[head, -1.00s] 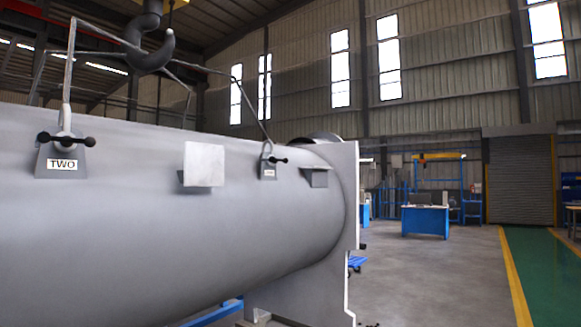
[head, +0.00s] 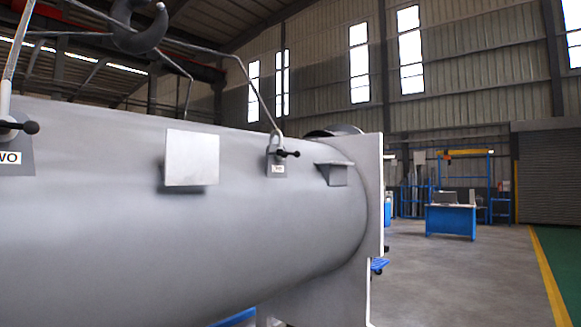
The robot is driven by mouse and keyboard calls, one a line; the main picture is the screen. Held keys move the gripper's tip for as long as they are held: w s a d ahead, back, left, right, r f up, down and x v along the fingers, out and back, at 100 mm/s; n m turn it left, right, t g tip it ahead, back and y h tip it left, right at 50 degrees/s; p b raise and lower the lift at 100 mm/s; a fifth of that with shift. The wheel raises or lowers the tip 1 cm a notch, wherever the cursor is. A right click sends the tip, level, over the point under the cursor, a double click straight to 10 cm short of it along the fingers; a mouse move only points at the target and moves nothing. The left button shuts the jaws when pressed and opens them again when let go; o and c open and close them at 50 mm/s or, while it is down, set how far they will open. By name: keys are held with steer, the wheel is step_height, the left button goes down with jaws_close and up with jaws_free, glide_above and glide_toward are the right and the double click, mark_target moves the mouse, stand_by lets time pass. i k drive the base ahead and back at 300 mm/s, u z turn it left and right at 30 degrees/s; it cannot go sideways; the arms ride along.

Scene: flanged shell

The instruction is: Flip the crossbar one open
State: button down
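A large grey flanged shell (head: 200,245) fills the left and middle of the head view. Near its right end a lifting lug (head: 276,162) carries a black-knobbed crossbar (head: 288,153) and a small white label, too small to read. A sling rod runs from this lug up to the hook. At the left edge a second lug (head: 15,160) with a black-knobbed crossbar (head: 30,127) is cut off; its label ends in "WO". My gripper is not in view.
A grey hook (head: 138,28) hangs above the shell. A square plate (head: 191,158) and a small bracket (head: 334,174) stick out from the shell. The flange (head: 375,220) closes its right end. Open floor (head: 460,280) lies to the right, with a blue desk (head: 450,220) farther back.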

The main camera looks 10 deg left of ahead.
mark_target(291, 153)
steer(key=u, duration=0.35)
steer(key=i, duration=0.7)
steer(key=u, duration=0.4)
